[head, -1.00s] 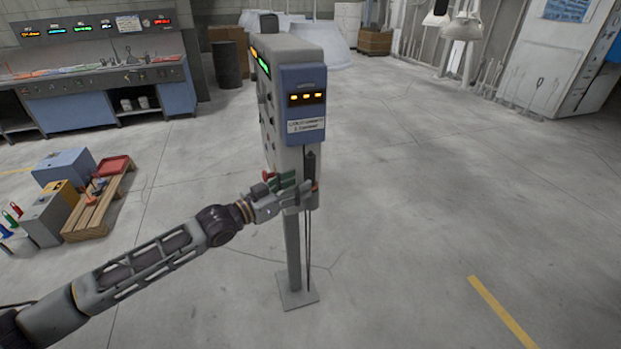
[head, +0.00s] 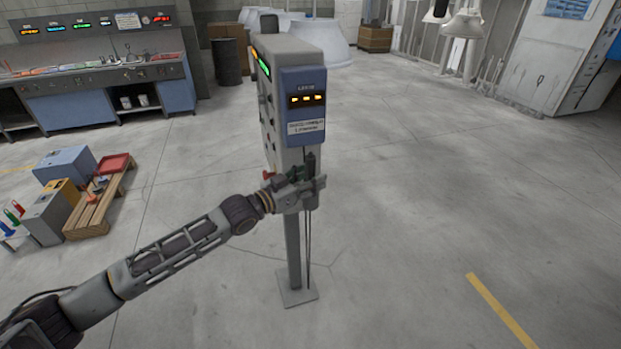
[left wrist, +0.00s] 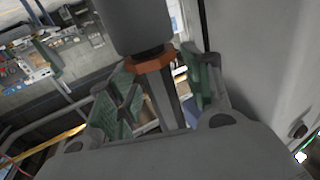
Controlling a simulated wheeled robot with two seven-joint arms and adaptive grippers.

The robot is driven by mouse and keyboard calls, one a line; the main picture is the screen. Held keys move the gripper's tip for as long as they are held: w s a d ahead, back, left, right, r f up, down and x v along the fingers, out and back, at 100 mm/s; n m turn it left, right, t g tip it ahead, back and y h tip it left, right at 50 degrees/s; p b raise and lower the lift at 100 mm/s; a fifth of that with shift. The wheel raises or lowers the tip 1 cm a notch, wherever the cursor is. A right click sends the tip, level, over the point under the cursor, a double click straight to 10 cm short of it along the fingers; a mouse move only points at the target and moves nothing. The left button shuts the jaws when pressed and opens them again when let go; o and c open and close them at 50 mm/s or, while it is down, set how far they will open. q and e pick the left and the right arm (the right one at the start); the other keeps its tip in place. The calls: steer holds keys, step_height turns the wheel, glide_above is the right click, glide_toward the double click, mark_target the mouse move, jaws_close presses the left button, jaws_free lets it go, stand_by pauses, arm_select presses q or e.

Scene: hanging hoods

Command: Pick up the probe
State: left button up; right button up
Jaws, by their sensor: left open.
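The probe (head: 310,162) is a dark upright handle on the front of the grey and blue post-mounted instrument (head: 304,95), with a thin dark cable hanging below. In the left wrist view the probe (left wrist: 150,28) shows as a grey cylinder with an orange collar and a narrower shaft. My left gripper (head: 308,185) is at the probe's lower part. In the left wrist view its green-padded fingers (left wrist: 162,98) are open, one on each side of the narrower shaft. I cannot tell whether either pad touches it. My right gripper is not in view.
The instrument's post stands on a small square base plate (head: 298,298). A wooden pallet (head: 98,212) with boxes and a red tray lies at left. A workbench (head: 105,95) is behind it. The floor at right is clear, with a yellow line (head: 502,310).

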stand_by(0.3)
arm_select(q)
steer(key=c, duration=0.9)
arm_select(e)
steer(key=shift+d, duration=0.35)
arm_select(q)
steer(key=shift+r, duration=0.15)
